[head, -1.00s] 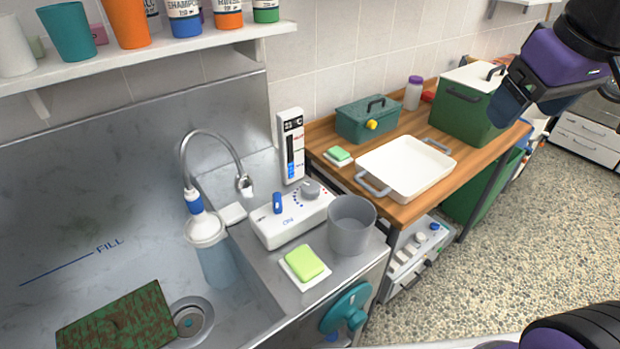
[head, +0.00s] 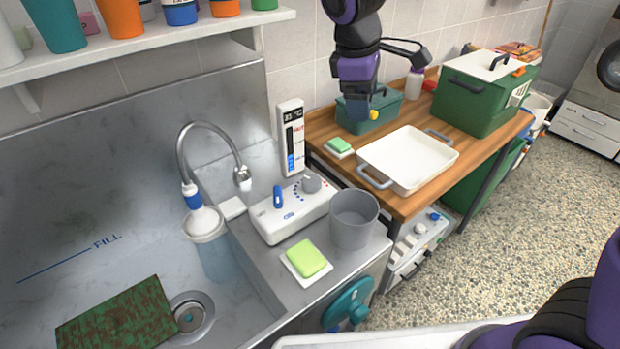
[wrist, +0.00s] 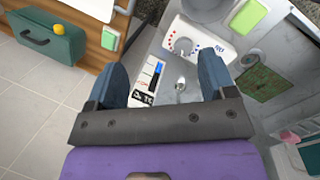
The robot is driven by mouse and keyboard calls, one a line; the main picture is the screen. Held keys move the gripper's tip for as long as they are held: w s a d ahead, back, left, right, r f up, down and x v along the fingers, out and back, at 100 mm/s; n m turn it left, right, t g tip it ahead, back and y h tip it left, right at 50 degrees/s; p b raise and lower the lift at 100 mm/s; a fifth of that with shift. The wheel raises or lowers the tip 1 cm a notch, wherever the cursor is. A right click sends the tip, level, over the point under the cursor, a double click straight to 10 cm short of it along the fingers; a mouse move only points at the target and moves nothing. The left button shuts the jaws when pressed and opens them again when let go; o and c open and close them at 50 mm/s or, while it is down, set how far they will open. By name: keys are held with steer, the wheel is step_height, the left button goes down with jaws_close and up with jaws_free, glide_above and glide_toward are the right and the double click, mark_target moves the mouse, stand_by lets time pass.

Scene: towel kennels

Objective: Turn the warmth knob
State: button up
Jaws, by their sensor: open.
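The white control box (head: 290,208) stands on the steel ledge beside the sink. Its grey round knob (head: 311,183) has blue and red dots around it, and a blue lever (head: 278,196) is on its left part. In the wrist view the box (wrist: 208,37) and knob (wrist: 183,46) are beyond my fingertips. A white panel with a temperature display and coloured bar (head: 291,138) stands behind the box. My gripper (head: 358,115) is raised near the teal toolbox, apart from the knob. In the wrist view my gripper (wrist: 162,75) is open and empty.
A curved faucet (head: 212,128) and a grey cup (head: 353,220) flank the box. A yellow-green sponge (head: 306,258) lies in front. The teal toolbox (head: 382,112), white tray (head: 390,178) and green bin (head: 470,108) are on the wooden bench. A shelf (head: 150,48) overhangs the sink.

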mark_target(310, 179)
steer(key=w+a+f+n+h, duration=0.25)
steer(key=a+f+n, duration=0.45)
steer(key=a+f, duration=0.65)
steer(key=shift+y, duration=0.25)
steer(key=x, duration=1.1)
steer(key=shift+w+f, duration=0.1)
steer(key=shift+f, duration=0.05)
steer(key=shift+g, duration=0.3)
steer(key=c, duration=0.9)
